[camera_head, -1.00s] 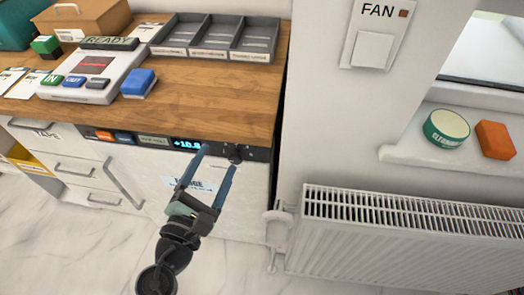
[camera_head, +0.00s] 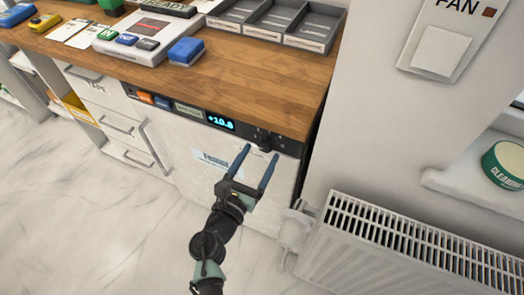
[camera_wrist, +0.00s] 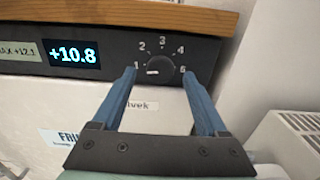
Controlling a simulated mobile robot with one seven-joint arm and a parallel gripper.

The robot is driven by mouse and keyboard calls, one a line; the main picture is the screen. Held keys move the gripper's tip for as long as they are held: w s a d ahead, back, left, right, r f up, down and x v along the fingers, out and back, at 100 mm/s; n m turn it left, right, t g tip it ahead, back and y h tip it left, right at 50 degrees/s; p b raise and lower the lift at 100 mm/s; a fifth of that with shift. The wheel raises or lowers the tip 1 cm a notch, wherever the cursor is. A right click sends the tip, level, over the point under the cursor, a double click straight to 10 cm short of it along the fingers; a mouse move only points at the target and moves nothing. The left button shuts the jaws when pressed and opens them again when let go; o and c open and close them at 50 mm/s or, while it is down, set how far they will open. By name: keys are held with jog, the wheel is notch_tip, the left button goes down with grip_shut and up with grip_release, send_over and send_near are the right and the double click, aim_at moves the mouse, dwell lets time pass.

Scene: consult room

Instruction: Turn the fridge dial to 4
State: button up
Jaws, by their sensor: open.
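The fridge dial (camera_wrist: 163,70) is a dark round knob on the black control strip, with numbers 1 to 5 around it. Its pale mark lies at the left, close to the 1. In the head view the dial (camera_head: 264,141) sits under the counter edge, near the strip's right end. My gripper (camera_head: 261,151) is open and empty, its blue fingers pointing at the strip. In the wrist view the fingertips (camera_wrist: 159,73) appear on either side of the dial, covering parts near the 1 and 5. I cannot tell whether they touch it.
The fridge display (camera_wrist: 74,54) reads +10.8. The wooden counter (camera_head: 240,85) overhangs just above the strip. A white radiator (camera_head: 410,245) with its valve stands to the right, close to my gripper. The floor at left is clear.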

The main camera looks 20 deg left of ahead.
jog(key=shift+w, duration=1.1)
grip_shut()
